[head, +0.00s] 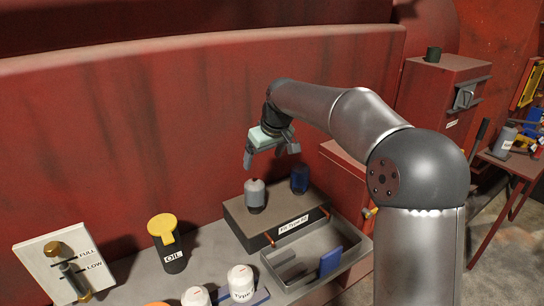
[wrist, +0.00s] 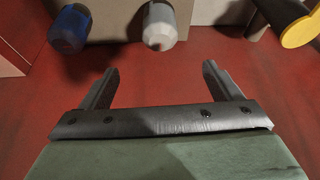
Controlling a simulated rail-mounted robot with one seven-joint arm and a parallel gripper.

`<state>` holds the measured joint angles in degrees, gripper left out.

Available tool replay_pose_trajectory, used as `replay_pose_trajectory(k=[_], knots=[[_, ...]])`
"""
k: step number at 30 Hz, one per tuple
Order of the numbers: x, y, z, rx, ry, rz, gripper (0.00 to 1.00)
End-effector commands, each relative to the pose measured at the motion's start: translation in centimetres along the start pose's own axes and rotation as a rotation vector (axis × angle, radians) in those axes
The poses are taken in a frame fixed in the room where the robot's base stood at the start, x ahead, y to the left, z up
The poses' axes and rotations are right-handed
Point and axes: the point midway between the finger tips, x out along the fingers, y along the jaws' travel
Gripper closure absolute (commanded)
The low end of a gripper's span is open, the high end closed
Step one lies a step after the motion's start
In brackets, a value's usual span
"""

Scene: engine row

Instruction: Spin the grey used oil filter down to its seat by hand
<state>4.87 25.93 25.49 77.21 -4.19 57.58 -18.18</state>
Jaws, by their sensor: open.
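My gripper (head: 270,158) is open and empty, above and apart from the filter. Both fingers show in the wrist view (wrist: 160,68), spread wide with nothing between them. The filter's lower end and its seat are hidden in the head view.
A blue filter (head: 299,179) stands beside the grey one on the same block (head: 238,220). A grey tray (head: 357,250) holding a blue piece lies in front. A yellow-topped oil can (head: 172,258), a gauge board (head: 38,262) and white containers (head: 240,282) stand left. A red wall rises behind.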

Motion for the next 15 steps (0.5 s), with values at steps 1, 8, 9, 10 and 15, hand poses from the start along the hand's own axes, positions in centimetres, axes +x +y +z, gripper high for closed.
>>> replay_pose_trajectory(k=[1, 8, 9, 10, 15], knots=[[0.5, 0.0, 0.0, -0.001, -0.002, -0.002, 0.15], [4.4, 0.0, 0.1, 0.003, -0.006, -0.004, 0.15], [5.2, 0.0, 0.0, 0.003, -0.005, -0.004, 0.15], [5.8, 0.0, 0.1, 0.003, -0.006, -0.004, 0.15], [9.2, 0.0, 0.1, 0.004, -0.006, -0.004, 0.15]])
